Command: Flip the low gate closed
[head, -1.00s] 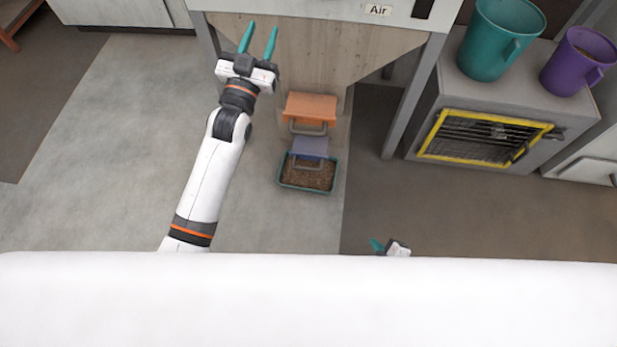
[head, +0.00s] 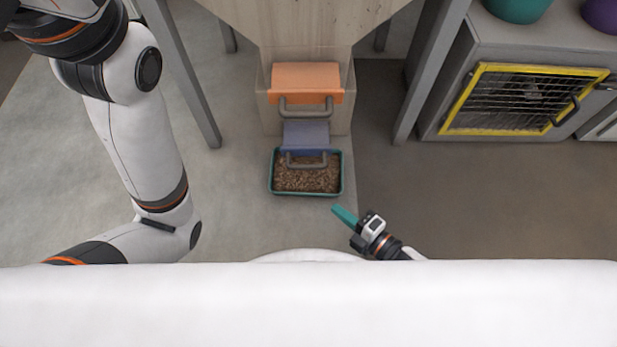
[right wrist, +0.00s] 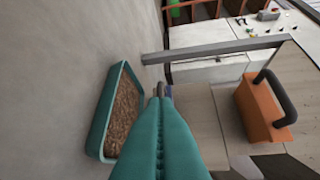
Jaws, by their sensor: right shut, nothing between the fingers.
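The low gate (head: 306,135) is a blue-purple flap with a grey bar handle (head: 306,161), below the orange gate (head: 306,80) on the wooden hopper. It juts out and its handle is over the tray of pellets. My right gripper (head: 340,211) is shut and empty, in front of the tray's right corner and apart from the gate. In the right wrist view its teal fingers (right wrist: 161,112) point toward the grey handle and hide most of the low gate. My left arm comes in from the left, but its gripper is out of view.
The teal tray (head: 307,194) of brown pellets stands on the floor under the gates. Grey frame legs (head: 430,75) stand on both sides. A cabinet with a yellow-framed mesh door (head: 453,113) is at right. The floor between tray and cabinet is clear.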

